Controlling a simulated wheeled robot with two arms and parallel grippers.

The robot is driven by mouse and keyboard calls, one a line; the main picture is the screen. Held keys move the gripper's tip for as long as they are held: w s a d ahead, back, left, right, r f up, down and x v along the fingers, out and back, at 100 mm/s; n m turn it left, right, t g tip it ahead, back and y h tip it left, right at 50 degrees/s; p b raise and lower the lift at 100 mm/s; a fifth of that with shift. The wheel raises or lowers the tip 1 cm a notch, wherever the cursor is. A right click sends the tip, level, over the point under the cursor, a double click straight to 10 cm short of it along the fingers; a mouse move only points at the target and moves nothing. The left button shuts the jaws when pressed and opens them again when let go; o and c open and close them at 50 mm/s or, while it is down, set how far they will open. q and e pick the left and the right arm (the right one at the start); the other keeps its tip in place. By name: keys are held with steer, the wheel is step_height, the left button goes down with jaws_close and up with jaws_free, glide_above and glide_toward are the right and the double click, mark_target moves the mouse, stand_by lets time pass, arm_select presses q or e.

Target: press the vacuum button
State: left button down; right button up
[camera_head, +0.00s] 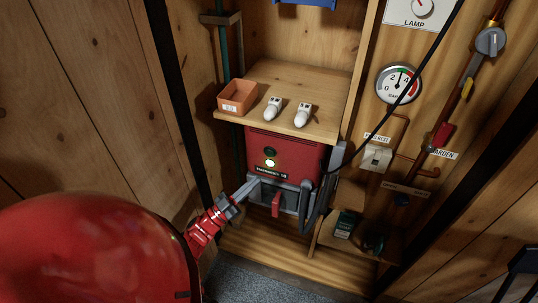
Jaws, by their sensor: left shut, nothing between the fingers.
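The vacuum unit (305,158) is a red box with a grey lower part, standing under a wooden shelf. My left gripper (251,186) is shut and empty. Its tip is below and left of the button, close to the grey lower part; I cannot tell whether it touches. The button is not covered. My right gripper is not in view.
The shelf (285,87) above holds an orange box (237,96) and two white bulb-like items. A dark hose (312,205) hangs at the unit's right. A red latch (276,205) is on its front. The right wall has a gauge (399,84), a switch (376,158) and pipes.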

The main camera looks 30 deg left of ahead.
arm_select(q)
steer(key=b, duration=0.6)
glide_toward(269, 153)
steer(key=w+d+r, duration=0.3)
steer(key=w+d, duration=0.1)
steer(key=shift+s+r, duration=0.1)
steer(key=shift+r, duration=0.1)
steer(key=shift+a, duration=0.1)
stand_by(1.4)
steer(key=shift+w, duration=0.4)
